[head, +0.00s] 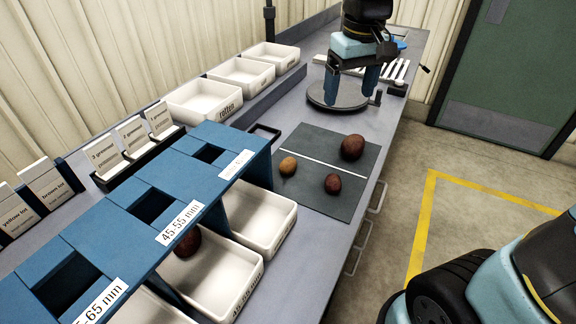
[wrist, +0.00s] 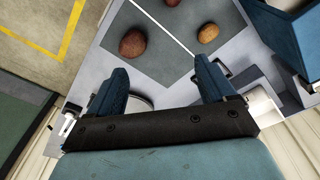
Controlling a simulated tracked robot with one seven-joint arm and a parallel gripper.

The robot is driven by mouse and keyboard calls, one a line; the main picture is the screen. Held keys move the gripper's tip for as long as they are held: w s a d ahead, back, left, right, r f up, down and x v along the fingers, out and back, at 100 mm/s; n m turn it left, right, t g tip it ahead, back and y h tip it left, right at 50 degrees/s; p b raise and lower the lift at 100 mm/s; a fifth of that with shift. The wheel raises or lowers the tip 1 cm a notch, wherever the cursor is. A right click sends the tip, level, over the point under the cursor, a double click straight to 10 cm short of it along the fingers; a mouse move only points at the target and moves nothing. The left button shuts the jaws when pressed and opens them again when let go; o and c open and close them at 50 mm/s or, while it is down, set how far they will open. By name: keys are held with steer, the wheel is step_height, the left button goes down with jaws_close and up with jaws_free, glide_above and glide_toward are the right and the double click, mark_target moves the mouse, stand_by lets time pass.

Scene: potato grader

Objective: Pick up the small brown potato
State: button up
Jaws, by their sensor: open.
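The small brown potato (head: 333,184), reddish-brown, lies on the dark mat (head: 315,198) in the head view, on the near side of the mat's white line. Its edge shows at the top of the wrist view (wrist: 175,3). A small yellowish potato (head: 289,166) lies left of it on the same side of the line. A larger reddish-brown potato (head: 352,147) lies across the line. My gripper (head: 351,93) is open and empty, above a round dark plate beyond the mat, apart from all the potatoes. Its two fingers also show in the wrist view (wrist: 160,68).
A blue sizing rack (head: 130,205) with square holes stands left of the mat, over white trays (head: 262,215); one holds a dark potato (head: 188,243). White bins (head: 205,100) line the back left. The round plate (head: 340,97) is under my gripper.

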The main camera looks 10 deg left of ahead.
mark_target(287, 160)
steer(key=w+a+f+n+g+h, duration=0.1)
steer(key=a+f+n, duration=0.15)
steer(key=a, duration=0.45)
steer(key=a+f+n+g, duration=0.1)
steer(key=a+f, duration=0.3)
steer(key=a, duration=0.2)
steer(key=f, duration=0.9)
steer(key=s+f, duration=0.1)
steer(key=f, duration=0.4)
steer(key=shift+d, duration=0.25)
steer(key=shift+c, duration=0.2)
steer(key=c, duration=1.2)
